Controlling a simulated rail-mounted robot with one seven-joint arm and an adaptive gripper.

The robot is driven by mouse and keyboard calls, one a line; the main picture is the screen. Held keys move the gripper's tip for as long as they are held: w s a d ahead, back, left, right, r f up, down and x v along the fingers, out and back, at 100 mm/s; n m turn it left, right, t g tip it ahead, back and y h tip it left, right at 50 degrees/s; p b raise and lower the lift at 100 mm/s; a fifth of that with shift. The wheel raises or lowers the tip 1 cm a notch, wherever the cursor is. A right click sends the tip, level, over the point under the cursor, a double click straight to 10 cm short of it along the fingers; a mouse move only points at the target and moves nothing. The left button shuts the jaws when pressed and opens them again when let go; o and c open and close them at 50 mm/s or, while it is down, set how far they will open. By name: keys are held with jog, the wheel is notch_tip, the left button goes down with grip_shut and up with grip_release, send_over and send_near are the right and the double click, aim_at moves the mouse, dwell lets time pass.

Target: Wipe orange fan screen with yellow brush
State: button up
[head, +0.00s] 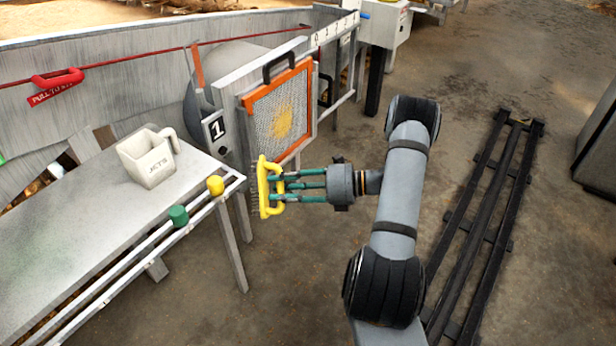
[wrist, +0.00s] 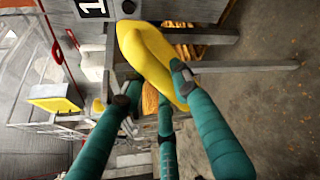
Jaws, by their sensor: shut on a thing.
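The orange-framed fan screen (head: 280,108) stands upright at the machine's front, with a yellow-brown patch (head: 284,118) on its grey mesh. My gripper (head: 278,187) is shut on the yellow brush (head: 263,189) and holds it in the air, in front of and below the screen in the head view. The brush's bristles point left, toward the machine. I cannot tell exactly how far the brush is from the screen, but they look apart. In the wrist view the yellow handle (wrist: 155,52) lies at the green fingers (wrist: 180,85). The screen is not clearly seen there.
A grey table (head: 60,215) at left holds a white JETS container (head: 148,158). Rods with a green knob (head: 178,215) and a yellow knob (head: 215,185) run along its edge near the brush. A red pull handle (head: 57,78) hangs behind. Black floor rails (head: 485,225) lie at right.

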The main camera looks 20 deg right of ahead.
jog(key=w+d+f+m+t+h, duration=0.1)
jog(key=w+d+m+t+h, duration=0.2)
jog(key=w+d+m+t, duration=0.45)
jog(key=shift+n+t+h, duration=0.3)
jog(key=shift+n+t, duration=0.05)
jog(key=shift+n, duration=0.4)
jog(key=shift+w+a+f+b, duration=0.1)
jog(key=shift+w+a+b, duration=0.25)
jog(key=shift+w, duration=0.5)
jog(key=shift+w+a+b, duration=0.25)
jog(key=shift+w+a, duration=0.15)
jog(key=shift+w, duration=0.45)
jog(key=shift+w+a+f+b, duration=0.1)
jog(key=shift+w+a+b, duration=0.25)
jog(key=shift+w, duration=0.5)
jog(key=shift+w+a, duration=0.15)
jog(key=shift+w, duration=0.05)
